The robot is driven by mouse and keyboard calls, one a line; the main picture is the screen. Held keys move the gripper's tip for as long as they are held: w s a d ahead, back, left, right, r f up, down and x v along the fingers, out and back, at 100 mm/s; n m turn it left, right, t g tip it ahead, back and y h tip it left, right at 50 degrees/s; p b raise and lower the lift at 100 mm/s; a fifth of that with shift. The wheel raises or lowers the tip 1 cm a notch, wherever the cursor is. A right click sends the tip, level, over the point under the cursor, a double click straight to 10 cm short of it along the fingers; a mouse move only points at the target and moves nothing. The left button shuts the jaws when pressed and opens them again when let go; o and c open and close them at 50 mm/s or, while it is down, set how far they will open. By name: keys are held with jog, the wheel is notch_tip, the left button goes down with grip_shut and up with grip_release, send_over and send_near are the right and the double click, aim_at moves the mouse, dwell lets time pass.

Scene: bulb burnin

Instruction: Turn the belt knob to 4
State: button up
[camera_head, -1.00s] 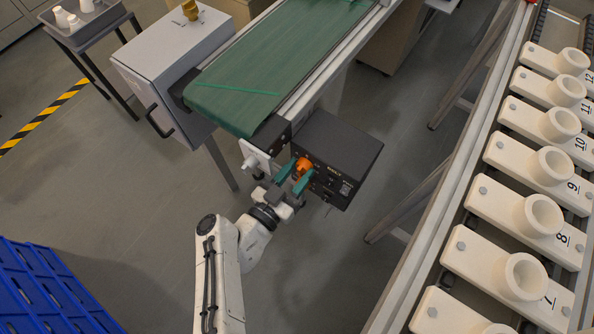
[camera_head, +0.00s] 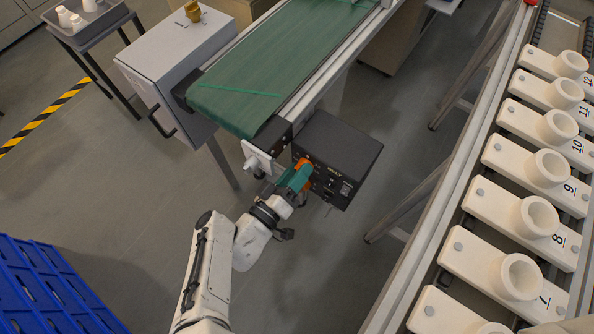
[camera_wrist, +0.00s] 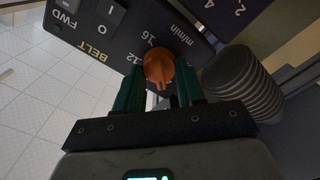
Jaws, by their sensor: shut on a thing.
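The orange belt knob (camera_head: 302,162) sits on the front face of the black control box (camera_head: 345,150) beside the conveyor end. In the wrist view the knob (camera_wrist: 158,66) lies between the two teal fingers of my gripper (camera_wrist: 158,82), which is shut on it. The panel (camera_wrist: 120,35) appears tilted there, with BELT, FWD, m/min, 12 and 16 readable around the knob. Part of the dial is hidden by the fingers, and I cannot tell the knob's exact setting. In the head view my gripper (camera_head: 295,177) largely covers the knob.
The green conveyor belt (camera_head: 245,90) runs up and away behind the box. A grey cabinet (camera_head: 170,60) stands left of it. A rack of numbered white sockets (camera_head: 515,210) is at the right. A blue crate (camera_head: 45,290) is at lower left. Open floor lies between.

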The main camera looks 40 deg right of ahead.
jog(key=shift+n, duration=1.1)
jog(key=o, duration=1)
jog(key=b+v, duration=0.1)
jog(key=v, duration=1)
jog(key=shift+w+r, duration=0.1)
